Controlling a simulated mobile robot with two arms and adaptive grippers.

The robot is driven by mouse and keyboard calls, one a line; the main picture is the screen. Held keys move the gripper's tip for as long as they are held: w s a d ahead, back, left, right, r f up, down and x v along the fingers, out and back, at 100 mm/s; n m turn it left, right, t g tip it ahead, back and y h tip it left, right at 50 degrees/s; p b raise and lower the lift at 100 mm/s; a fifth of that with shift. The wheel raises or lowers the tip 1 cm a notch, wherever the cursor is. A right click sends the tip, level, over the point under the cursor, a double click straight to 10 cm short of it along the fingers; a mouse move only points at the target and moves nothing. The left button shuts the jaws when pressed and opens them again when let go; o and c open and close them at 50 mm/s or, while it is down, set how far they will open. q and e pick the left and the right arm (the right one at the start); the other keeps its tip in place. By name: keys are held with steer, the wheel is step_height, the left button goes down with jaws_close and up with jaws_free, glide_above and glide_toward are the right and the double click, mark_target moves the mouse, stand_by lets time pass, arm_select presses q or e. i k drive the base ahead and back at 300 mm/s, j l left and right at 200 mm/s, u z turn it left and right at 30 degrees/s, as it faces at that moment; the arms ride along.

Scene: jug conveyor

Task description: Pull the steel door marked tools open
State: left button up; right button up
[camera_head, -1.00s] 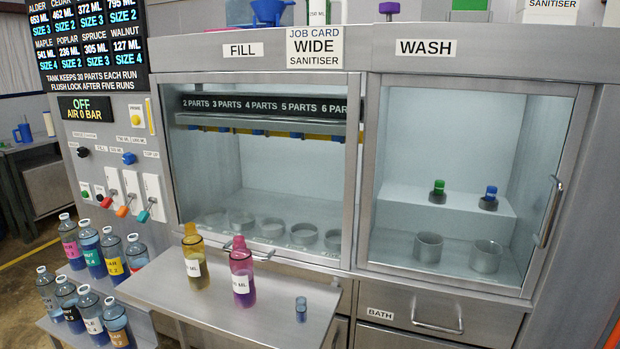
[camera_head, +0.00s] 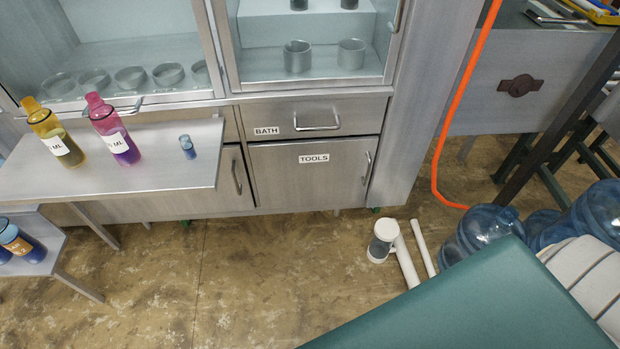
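The steel door marked TOOLS (camera_head: 310,178) is shut, low in the steel cabinet under the BATH drawer. Its upright bar handle (camera_head: 367,167) is near the door's right edge. Neither of my grippers shows in the head view.
The BATH drawer (camera_head: 350,120) is shut above the door. A steel shelf (camera_head: 110,185) with a yellow bottle (camera_head: 52,130), a pink bottle (camera_head: 112,128) and a small blue cup (camera_head: 187,147) juts out at left. White pipes (camera_head: 405,260), a canister (camera_head: 383,240) and blue jugs (camera_head: 480,232) lie at right. Floor before the door is clear.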

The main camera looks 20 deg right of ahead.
mark_target(336, 170)
steer(key=z, duration=0.75)
steer(key=k, duration=0.05)
